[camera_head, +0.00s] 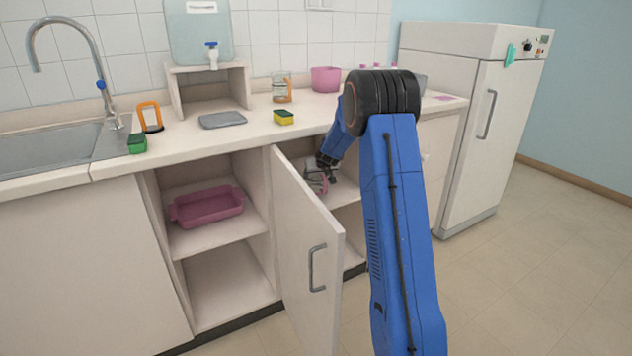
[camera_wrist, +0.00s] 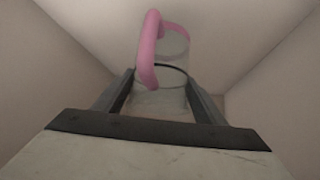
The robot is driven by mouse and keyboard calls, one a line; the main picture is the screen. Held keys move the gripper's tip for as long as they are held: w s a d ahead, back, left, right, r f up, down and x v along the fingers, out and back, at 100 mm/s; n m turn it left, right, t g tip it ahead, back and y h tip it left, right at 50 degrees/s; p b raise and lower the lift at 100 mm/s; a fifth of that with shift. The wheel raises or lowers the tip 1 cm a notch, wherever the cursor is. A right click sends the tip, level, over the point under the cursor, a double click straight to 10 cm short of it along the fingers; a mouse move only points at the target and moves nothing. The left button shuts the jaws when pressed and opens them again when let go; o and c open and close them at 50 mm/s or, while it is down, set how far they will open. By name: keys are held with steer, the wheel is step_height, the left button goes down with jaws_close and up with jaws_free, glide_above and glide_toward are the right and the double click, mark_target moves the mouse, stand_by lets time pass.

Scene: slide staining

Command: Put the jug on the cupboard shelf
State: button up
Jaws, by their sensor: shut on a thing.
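A clear jug with a pink handle (camera_head: 317,184) is inside the open right-hand cupboard bay at shelf height, partly hidden by the door and my arm. In the wrist view the jug (camera_wrist: 172,75) sits between the two dark fingers, its handle towards the top of the picture. My gripper (camera_head: 326,168) is shut on the jug and reaches into the cupboard; it also shows in the wrist view (camera_wrist: 160,82). The cupboard shelf (camera_head: 347,194) shows around the jug. I cannot tell whether the jug's base touches it.
The cupboard door (camera_head: 305,255) stands open left of my arm. A pink tub (camera_head: 207,207) is on the left bay's shelf. The counter holds a glass jug (camera_head: 282,90), a pink pot (camera_head: 326,79), a yellow sponge (camera_head: 284,117) and a grey tray (camera_head: 222,120). Floor is clear at right.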

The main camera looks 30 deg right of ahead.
mark_target(316, 179)
steer(key=shift+w+d, duration=0.1)
steer(key=shift+w, duration=0.4)
steer(key=shift+f, duration=1.7)
steer(key=shift+f, duration=0.15)
steer(key=o, duration=1.3)
steer(key=shift+s+r, duration=0.1)
steer(key=shift+r, duration=0.25)
steer(key=v, duration=1.1)
steer(key=shift+s+r, duration=0.15)
steer(key=shift+s, duration=0.1)
